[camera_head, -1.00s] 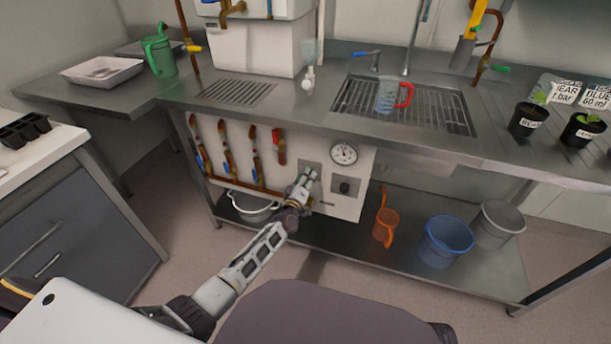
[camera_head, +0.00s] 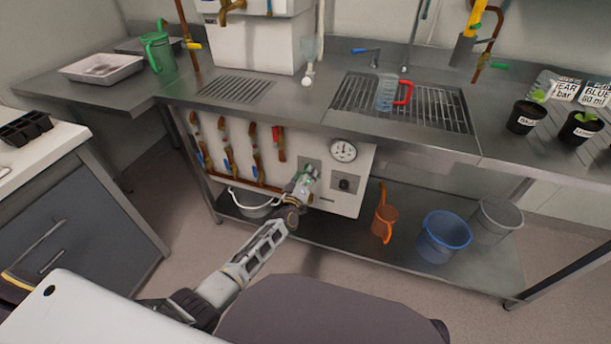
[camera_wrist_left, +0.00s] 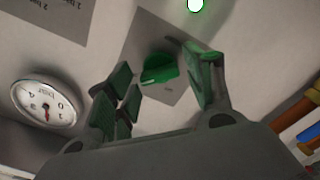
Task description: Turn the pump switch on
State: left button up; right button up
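The panel under the bench carries a switch knob on a grey plate, and my left gripper (camera_head: 306,176) is in front of it in the head view. In the left wrist view the knob (camera_wrist_left: 160,69) is tinted green and lies between my two fingers (camera_wrist_left: 165,75). The fingers stand apart with gaps to the knob; I cannot tell whether either touches it. A bright green lamp (camera_wrist_left: 195,5) is lit near the plate. A second plate with a black knob (camera_head: 345,184) is to the right. My right gripper is not in view.
A round gauge (camera_head: 343,151) sits on the panel, also in the wrist view (camera_wrist_left: 45,107). Pipes with coloured handles (camera_head: 228,147) are left of the gripper.

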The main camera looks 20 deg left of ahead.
pick_arm(q)
jog(key=shift+o, duration=0.4)
jog(key=shift+r, duration=0.1)
jog(key=shift+s, duration=0.1)
jog(key=s, duration=1.1)
jog(key=shift+s+a, duration=0.2)
jog(key=shift+s, duration=0.2)
dwell(0.7)
